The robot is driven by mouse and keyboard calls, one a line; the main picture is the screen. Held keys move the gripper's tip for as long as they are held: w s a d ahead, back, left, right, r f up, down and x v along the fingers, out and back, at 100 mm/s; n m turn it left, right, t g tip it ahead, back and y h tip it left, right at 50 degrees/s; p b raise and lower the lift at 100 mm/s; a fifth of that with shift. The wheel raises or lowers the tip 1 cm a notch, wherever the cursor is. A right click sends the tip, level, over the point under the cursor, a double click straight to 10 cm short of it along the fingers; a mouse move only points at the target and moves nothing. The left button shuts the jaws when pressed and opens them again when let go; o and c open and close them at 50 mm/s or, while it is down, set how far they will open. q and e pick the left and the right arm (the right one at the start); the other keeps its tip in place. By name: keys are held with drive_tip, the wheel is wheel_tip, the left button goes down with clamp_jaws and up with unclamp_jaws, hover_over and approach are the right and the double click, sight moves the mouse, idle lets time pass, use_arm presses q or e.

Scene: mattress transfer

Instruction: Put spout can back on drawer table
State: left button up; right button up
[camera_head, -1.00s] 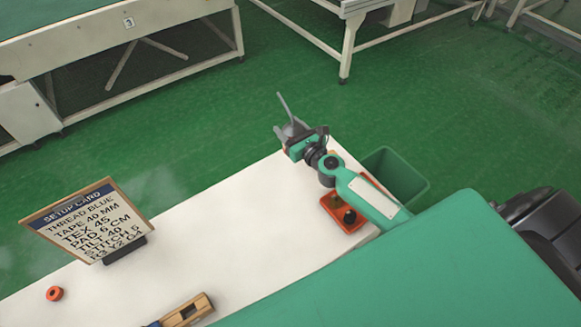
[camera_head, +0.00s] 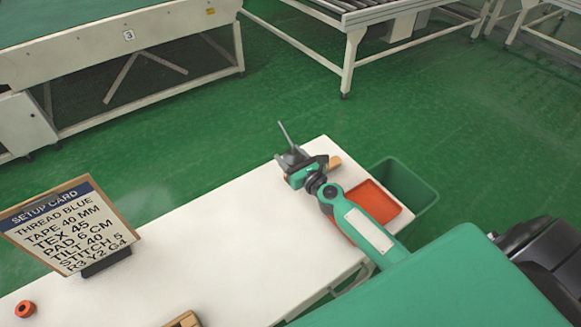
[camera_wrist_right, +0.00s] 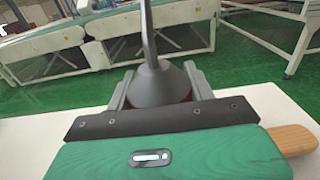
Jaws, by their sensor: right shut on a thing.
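The grey spout can (camera_head: 293,157), with its long thin spout pointing up, is at the far right end of the white table (camera_head: 205,235). My right gripper (camera_head: 298,163) is shut on it. In the right wrist view the grey can (camera_wrist_right: 160,80) sits between the two fingers of the right gripper (camera_wrist_right: 155,90), its spout rising out of the top of the picture. The can's lower part is hidden by the gripper, so I cannot tell whether it touches the tabletop. My left gripper is not in view.
An orange tray (camera_head: 372,200) lies at the table's right end, partly behind my right arm. A wooden piece (camera_head: 334,161) is right beside the gripper. A green bin (camera_head: 405,185) stands beyond the edge. A setup card (camera_head: 68,225) and orange spool (camera_head: 25,309) are left; mid-table is clear.

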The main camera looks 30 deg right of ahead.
wheel_tip(320, 180, down, 3)
drive_tip(key=shift+r+b, duration=0.1)
drive_tip(key=shift+b, duration=0.9)
drive_tip(key=shift+f+b, duration=0.35)
drive_tip(key=shift+f, duration=0.05)
drive_tip(key=shift+r, duration=0.1)
drive_tip(key=o, duration=0.7)
drive_tip(key=shift+f, duration=0.2)
drive_tip(key=o, duration=0.5)
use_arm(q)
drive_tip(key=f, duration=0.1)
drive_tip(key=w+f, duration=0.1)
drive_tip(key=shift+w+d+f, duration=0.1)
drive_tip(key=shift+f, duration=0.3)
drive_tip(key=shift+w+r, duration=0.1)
use_arm(e)
drive_tip(key=shift+r, duration=0.1)
